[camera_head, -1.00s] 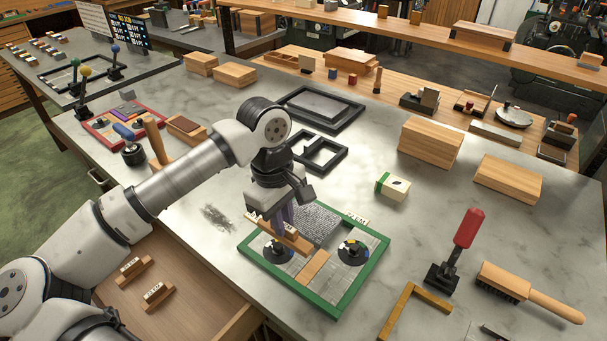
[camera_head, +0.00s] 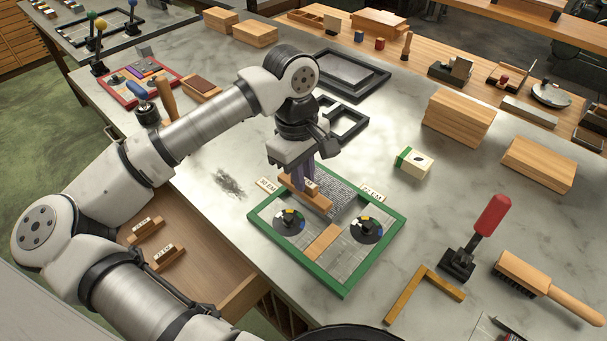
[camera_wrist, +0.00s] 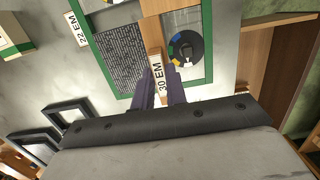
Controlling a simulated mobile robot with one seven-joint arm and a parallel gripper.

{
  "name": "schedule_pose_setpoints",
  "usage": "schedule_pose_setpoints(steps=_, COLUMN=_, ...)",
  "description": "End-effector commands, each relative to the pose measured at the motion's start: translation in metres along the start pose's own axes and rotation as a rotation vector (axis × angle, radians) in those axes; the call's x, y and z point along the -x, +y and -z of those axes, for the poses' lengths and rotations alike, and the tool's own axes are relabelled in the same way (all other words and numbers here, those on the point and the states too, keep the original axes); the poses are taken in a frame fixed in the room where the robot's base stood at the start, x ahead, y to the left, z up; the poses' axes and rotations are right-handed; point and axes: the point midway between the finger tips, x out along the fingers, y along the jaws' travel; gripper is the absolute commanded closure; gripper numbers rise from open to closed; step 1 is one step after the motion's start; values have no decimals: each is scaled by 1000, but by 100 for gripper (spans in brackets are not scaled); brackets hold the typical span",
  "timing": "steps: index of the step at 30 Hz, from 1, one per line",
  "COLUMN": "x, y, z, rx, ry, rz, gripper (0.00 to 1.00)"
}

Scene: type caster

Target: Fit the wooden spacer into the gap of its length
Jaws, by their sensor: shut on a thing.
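My gripper (camera_head: 304,178) is shut on a wooden spacer (camera_head: 318,203), above the back left part of a green frame (camera_head: 397,232). In the wrist view the spacer (camera_wrist: 155,52) shows between the fingers, with a "30 EM" label. The fingers cover part of it, and I cannot tell its exact height. The frame holds a grey type block (camera_head: 349,199), two dark round discs (camera_head: 289,221) (camera_head: 366,230) and a light wooden block (camera_head: 322,242). A "22 EM" plate (camera_head: 372,195) lies at its back right side, and another labelled plate (camera_head: 265,186) at its back left corner.
An open drawer (camera_head: 205,262) at the left holds two labelled spacers (camera_head: 147,230) (camera_head: 163,257). A red-handled tool (camera_head: 480,232), a brush (camera_head: 545,285) and a brass angle (camera_head: 420,290) lie right of the frame. A small white-green box (camera_head: 413,162) stands behind it.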

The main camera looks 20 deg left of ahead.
Motion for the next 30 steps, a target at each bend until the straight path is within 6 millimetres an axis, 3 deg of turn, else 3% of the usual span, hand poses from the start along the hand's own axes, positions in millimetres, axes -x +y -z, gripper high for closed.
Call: schedule_pose_setpoints(steps=30, x=-46, y=0, z=5, rx=0, ry=1, rz=-1, gripper=100)
